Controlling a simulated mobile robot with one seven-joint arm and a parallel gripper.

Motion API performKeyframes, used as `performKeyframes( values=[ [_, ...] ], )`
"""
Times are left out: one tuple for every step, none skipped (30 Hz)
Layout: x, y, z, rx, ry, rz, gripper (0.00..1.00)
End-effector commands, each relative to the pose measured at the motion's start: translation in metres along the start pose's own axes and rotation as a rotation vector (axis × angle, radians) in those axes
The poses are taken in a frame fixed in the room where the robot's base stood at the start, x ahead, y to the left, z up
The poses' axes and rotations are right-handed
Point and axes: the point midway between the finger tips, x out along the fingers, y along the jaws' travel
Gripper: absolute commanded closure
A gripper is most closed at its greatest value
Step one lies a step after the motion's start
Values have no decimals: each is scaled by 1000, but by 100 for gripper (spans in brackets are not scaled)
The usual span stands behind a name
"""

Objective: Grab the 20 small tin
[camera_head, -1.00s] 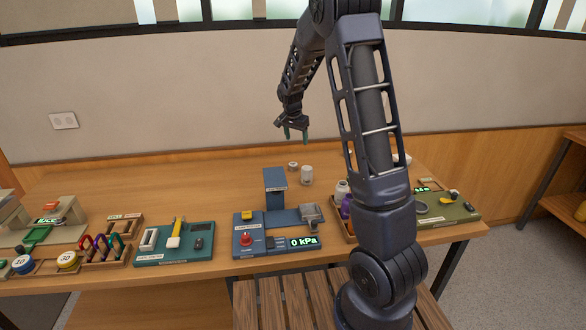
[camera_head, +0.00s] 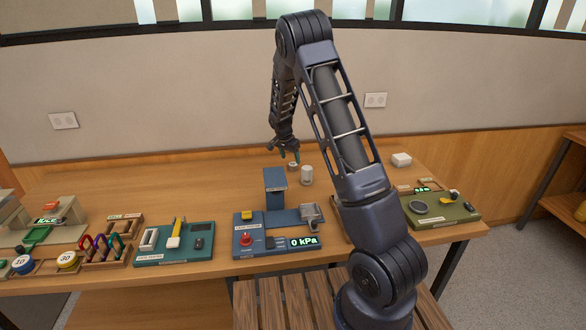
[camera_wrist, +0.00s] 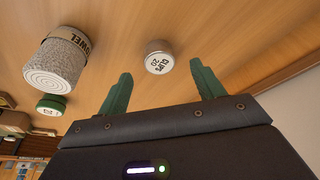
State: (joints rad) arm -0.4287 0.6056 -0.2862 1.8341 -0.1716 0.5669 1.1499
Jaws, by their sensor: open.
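The small tin (camera_wrist: 159,58) has a white lid printed with "20" and a metal side. In the wrist view it stands on the wooden table beyond and between my two green fingertips. In the head view the tin (camera_head: 293,166) is small, near the back of the table. My gripper (camera_wrist: 161,85) is open and empty, its fingers apart and not touching the tin. In the head view my gripper (camera_head: 290,157) is low over the back of the table, close to the tin.
A blue press with a gauge (camera_head: 275,185) stands in front of the tin in the head view. Open table lies to the left.

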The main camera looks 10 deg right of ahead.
Motion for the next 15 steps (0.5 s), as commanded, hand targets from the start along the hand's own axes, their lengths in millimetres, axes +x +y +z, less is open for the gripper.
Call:
performKeyframes(
  values=[
    [2, 0, 0, 0, 0, -1, 33],
    [3, 0, 0, 0, 0, -1, 33],
    [6, 0, 0, 0, 0, 0, 33],
    [8, 0, 0, 0, 0, 0, 33],
    [11, 1, -1, 0, 0, 1, 33],
    [16, 1, -1, 0, -1, 2, 33],
    [20, 2, -1, 0, -1, 3, 33],
    [25, 2, -2, 1, 0, 2, 33],
    [30, 2, -2, 1, 0, 2, 33],
    [34, 2, -2, 1, 0, 1, 33],
    [39, 2, -2, 0, 0, 2, 33],
    [44, 2, -1, 0, 0, 2, 33],
    [47, 1, -1, 0, 0, 1, 33],
    [49, 1, -1, 0, 0, 0, 33],
    [51, 1, -1, 0, 1, -1, 33]
  ],
)
